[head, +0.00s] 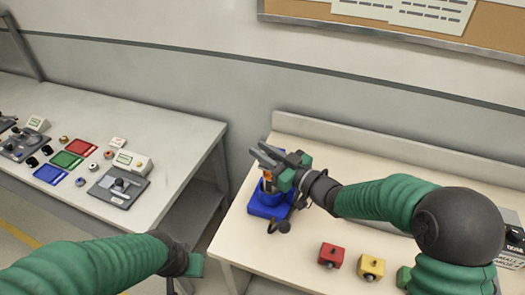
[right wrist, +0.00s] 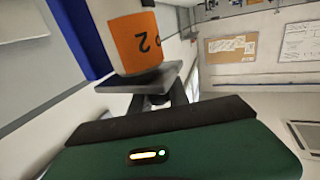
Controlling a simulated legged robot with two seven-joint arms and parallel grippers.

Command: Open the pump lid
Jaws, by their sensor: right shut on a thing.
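The blue pump (head: 266,206) stands on the right table near its left edge. An orange part (head: 268,174) marked 2 is at its upper part, and it also shows large in the right wrist view (right wrist: 138,42). My right gripper (head: 268,157) is at the pump's top, shut on this orange part as far as I can see; its grey finger (right wrist: 152,77) lies against it. I cannot tell whether the orange part is the lid, and the fingers hide much of the top. My left gripper (head: 188,265) hangs beside the right table's left edge, its fingers not clearly seen.
A dark round knob (head: 283,226) is in front of the pump. A red block (head: 331,255) and a yellow block (head: 371,266) stand to the right on the table. The left table (head: 140,215) holds coloured trays and small devices. A gap separates the tables.

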